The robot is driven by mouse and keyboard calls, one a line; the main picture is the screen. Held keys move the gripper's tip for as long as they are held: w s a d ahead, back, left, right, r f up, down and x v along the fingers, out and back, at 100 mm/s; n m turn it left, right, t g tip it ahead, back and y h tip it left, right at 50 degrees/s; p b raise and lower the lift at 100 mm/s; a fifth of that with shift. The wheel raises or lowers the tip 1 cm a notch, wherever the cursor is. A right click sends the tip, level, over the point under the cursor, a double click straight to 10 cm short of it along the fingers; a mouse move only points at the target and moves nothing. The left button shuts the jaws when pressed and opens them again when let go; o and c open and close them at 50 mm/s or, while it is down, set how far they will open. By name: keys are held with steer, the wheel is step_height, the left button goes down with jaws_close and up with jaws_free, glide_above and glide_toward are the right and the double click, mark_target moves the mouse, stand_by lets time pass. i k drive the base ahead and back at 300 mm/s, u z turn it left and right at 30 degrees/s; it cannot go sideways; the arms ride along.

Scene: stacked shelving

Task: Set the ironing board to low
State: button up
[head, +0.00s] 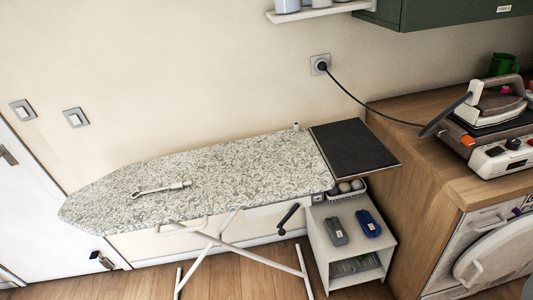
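The ironing board (235,158) stands against the wall, its pointed end to the left, with a grey-and-white patterned cover. A dark rest plate (354,146) is at its right end. White crossed legs (222,243) show below it. A black-handled lever (288,216) sticks out under the board's front edge, right of the middle. A pale wrench-like item (160,188) lies on the cover. The board's top is level and well above the floor. My gripper is not in view.
A small white shelf unit (340,225) with a grey and a blue item stands under the board's right end. A wooden counter (430,165) at the right carries an iron (497,102), its cord running to a wall socket (320,65). Wooden floor (235,285) is bare in front.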

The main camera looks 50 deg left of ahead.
mark_target(268, 174)
steer(key=u, duration=1.35)
